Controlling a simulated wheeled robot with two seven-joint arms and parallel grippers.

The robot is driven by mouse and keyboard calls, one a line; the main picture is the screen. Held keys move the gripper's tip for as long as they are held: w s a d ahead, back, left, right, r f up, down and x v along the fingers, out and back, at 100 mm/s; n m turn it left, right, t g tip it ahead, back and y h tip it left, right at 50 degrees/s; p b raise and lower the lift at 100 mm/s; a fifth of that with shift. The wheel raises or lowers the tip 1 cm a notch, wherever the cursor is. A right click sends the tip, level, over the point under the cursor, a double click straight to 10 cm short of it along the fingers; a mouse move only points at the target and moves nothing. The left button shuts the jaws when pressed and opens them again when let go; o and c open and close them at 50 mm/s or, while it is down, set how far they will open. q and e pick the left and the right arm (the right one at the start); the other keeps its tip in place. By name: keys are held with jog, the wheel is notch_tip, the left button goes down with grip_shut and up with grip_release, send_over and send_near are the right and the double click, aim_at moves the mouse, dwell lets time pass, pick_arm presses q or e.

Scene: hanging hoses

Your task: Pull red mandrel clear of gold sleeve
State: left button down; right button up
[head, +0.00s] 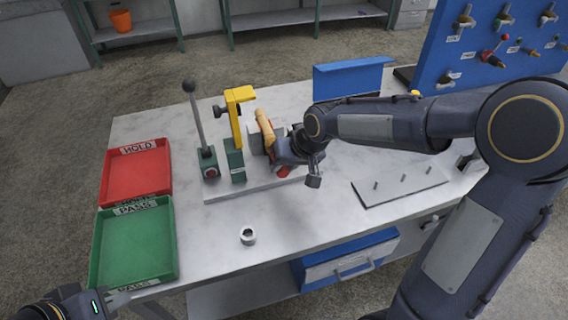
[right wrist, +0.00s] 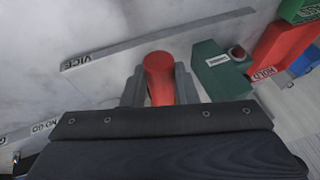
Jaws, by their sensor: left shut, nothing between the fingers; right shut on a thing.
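The gold sleeve (head: 265,132) lies tilted at the grey vice, behind my right gripper in the head view. My right gripper (head: 287,157) is shut on the red mandrel, whose rounded red end (right wrist: 158,70) shows between the fingers in the right wrist view. A red piece (head: 284,171) also shows below the gripper in the head view. My left gripper (head: 118,296) is shut and empty at the bottom left, near the green tray.
A red HOLD tray (head: 137,171) and green PASS tray (head: 135,245) sit at left. A lever press (head: 208,161) and yellow-topped green post (head: 235,160) stand left of the vice. A small ring (head: 248,236) lies in front. A pegged plate (head: 400,183) is at right.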

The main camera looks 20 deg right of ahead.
jog(key=shift+s, duration=0.3)
jog(key=shift+s+f+b, duration=0.1)
jog(key=shift+s+b, duration=0.5)
jog(key=shift+s, duration=1.85)
jog(key=s+r+p, duration=0.2)
jog(key=s+r, duration=0.1)
jog(key=shift+f, duration=0.1)
